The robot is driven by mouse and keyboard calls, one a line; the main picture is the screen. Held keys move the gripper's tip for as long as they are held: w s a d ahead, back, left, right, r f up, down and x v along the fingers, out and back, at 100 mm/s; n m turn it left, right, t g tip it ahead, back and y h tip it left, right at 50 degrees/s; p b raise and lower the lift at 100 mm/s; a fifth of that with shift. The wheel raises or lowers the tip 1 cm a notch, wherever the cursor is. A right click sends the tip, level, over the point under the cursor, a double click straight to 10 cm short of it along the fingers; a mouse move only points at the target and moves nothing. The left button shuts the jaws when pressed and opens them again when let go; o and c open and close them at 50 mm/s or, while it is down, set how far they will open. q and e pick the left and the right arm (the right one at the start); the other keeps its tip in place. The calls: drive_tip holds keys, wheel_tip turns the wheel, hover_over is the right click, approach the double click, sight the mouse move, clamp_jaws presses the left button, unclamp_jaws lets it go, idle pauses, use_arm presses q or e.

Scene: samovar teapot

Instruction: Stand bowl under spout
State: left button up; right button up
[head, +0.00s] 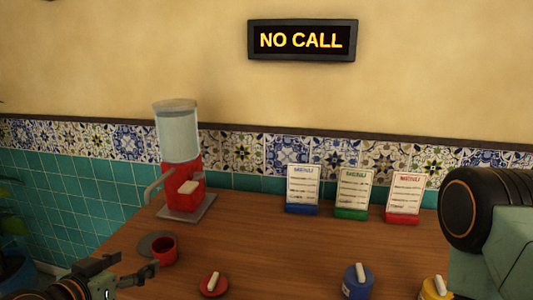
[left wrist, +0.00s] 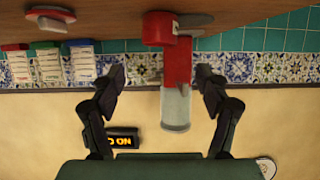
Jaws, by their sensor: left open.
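A red bowl (head: 162,250), shaped like a small cup, stands upright on the table toward the left front. The bowl is apart from the base plate. My left gripper (head: 132,268) is open and empty, just left of and in front of the bowl. In the upside-down left wrist view, its fingers (left wrist: 160,80) are spread, with the bowl (left wrist: 155,28) and dispenser (left wrist: 178,62) beyond. My right gripper is not in view.
A grey disc (head: 150,240) lies by the bowl. Three menu stands (head: 352,193) line the back. The table's middle is clear.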

sight(169, 241)
use_arm(q)
drive_tip(key=shift+w+f+b, duration=0.45)
drive_tip(key=shift+w+b, duration=0.15)
drive_tip(key=shift+b, duration=0.3)
drive_tip(key=shift+b+x, duration=0.85)
drive_tip(key=shift+b, duration=0.1)
drive_tip(key=shift+w+d+f+b, duration=0.1)
drive_tip(key=shift+w+f+b, duration=0.05)
drive_tip(key=shift+w+b, duration=0.35)
drive_tip(key=shift+b+x, duration=0.7)
drive_tip(key=shift+x, duration=0.35)
drive_tip(key=shift+b+x, duration=0.75)
drive_tip(key=shift+x, duration=0.95)
